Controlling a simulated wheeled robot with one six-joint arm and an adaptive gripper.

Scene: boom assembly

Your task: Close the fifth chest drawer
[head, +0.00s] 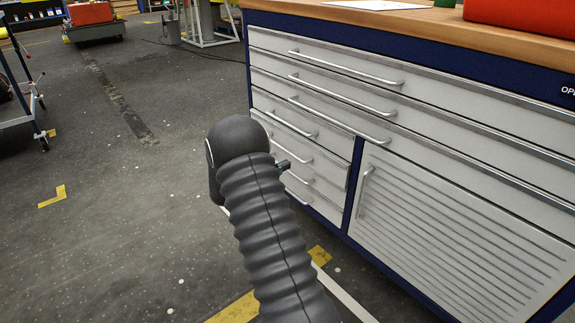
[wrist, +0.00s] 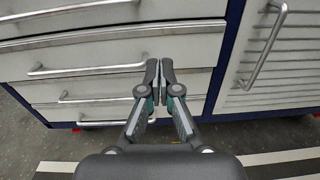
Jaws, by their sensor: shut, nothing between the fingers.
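The blue-framed chest (head: 355,190) has wide grey drawers on top and a column of narrower drawers at its lower left. The fifth drawer (head: 325,178) is in that column and appears to jut out a little. In the wrist view its pale front (wrist: 110,58) and bar handle (wrist: 85,70) face me, with another drawer (wrist: 100,113) below. My gripper (wrist: 160,65) is shut and empty, its fingertips before the right part of this front. I cannot tell whether they touch it. In the head view my arm hides most of the gripper.
A ribbed cabinet door (head: 450,225) with an upright handle (head: 366,190) stands right of the drawers. A wooden worktop (head: 420,20) carries a red box (head: 520,18). The floor (head: 120,220) on the left is mostly clear, with a trolley (head: 20,100) at the far left.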

